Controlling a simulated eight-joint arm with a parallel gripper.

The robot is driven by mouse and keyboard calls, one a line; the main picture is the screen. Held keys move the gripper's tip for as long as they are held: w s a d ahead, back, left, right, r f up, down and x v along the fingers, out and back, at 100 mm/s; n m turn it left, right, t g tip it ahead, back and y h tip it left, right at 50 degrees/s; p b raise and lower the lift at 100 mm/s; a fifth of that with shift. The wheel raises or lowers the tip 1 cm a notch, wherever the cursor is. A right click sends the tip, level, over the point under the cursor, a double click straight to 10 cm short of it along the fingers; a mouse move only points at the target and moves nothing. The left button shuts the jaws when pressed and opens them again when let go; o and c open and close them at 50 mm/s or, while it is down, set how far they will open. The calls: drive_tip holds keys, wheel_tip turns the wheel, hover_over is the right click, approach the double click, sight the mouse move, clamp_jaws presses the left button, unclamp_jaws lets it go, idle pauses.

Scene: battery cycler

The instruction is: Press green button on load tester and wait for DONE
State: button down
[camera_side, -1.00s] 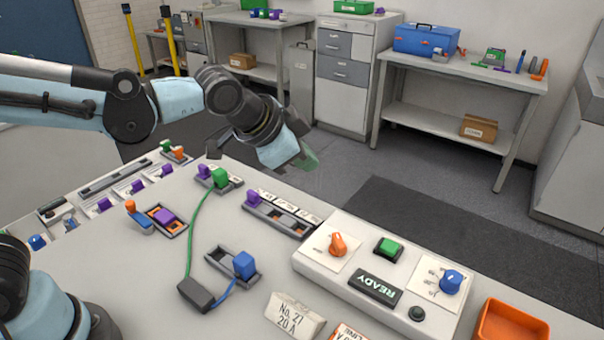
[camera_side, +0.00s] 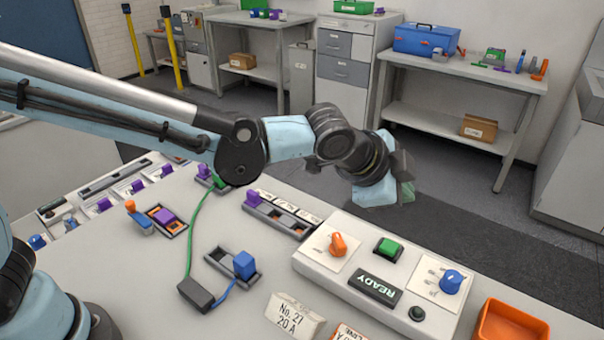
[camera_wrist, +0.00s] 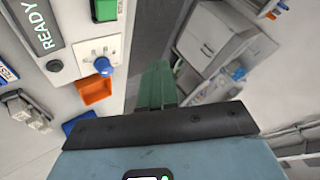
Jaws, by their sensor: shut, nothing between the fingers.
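The load tester (camera_side: 318,262) is a white box at the front right of the bench. Its green button (camera_side: 389,248) sits between an orange knob (camera_side: 337,244) and a blue knob (camera_side: 451,281). Its display (camera_side: 375,290) reads READY. My gripper (camera_side: 407,190) is in the air above and behind the tester, apart from the button. In the wrist view my gripper's green fingers (camera_wrist: 157,85) are together and empty. The green button (camera_wrist: 104,10) shows at the top left there, cut by the frame edge, with the display (camera_wrist: 37,27) beside it.
An orange tray (camera_side: 512,322) stands right of the tester. Labelled blocks (camera_side: 295,315) lie in front of it. A green cable (camera_side: 189,235) runs to a dark box (camera_side: 196,294) on the left. A slotted holder (camera_side: 278,217) lies behind the tester. The air above the tester is clear.

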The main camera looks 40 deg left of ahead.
sight(386, 248)
drive_tip(key=shift+f, duration=0.15)
drive_tip(key=shift+f, duration=4.25)
drive_tip(key=shift+f, duration=0.15)
drive_tip(key=shift+f, duration=0.3)
drive_tip(key=shift+f, duration=0.5)
drive_tip(key=shift+r, duration=0.95)
drive_tip(key=shift+r, duration=2.5)
